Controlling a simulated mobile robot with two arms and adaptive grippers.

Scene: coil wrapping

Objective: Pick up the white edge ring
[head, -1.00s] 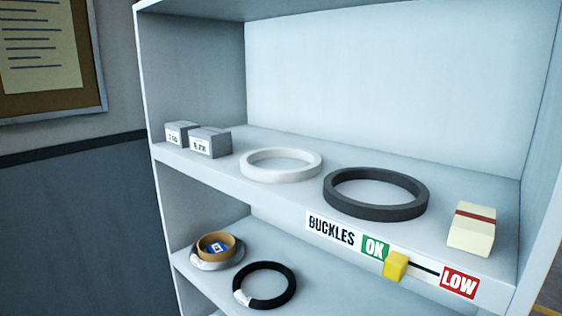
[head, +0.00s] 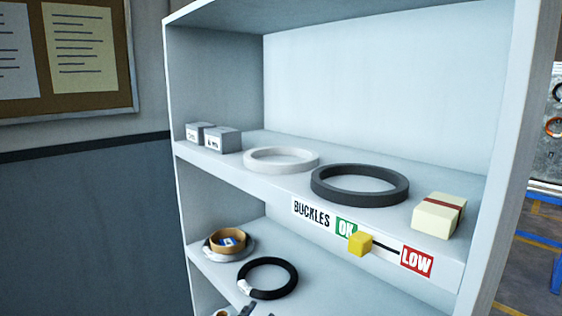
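The white edge ring (head: 281,168) lies flat on the upper shelf (head: 268,190), between two small grey boxes and a dark grey ring (head: 318,187). Small grey and dark shapes cut into the bottom edge of the view, left of the middle. They look like the tips of my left gripper (head: 243,311), but too little shows to tell if it is open or shut. My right gripper is not in view.
Grey boxes (head: 222,141) stand left of the ring; a cream block with a red band (head: 437,216) stands right. The shelf front carries a buckles label with a yellow slider (head: 360,244). On the lower shelf are a tape roll (head: 226,242) and a black ring (head: 268,279).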

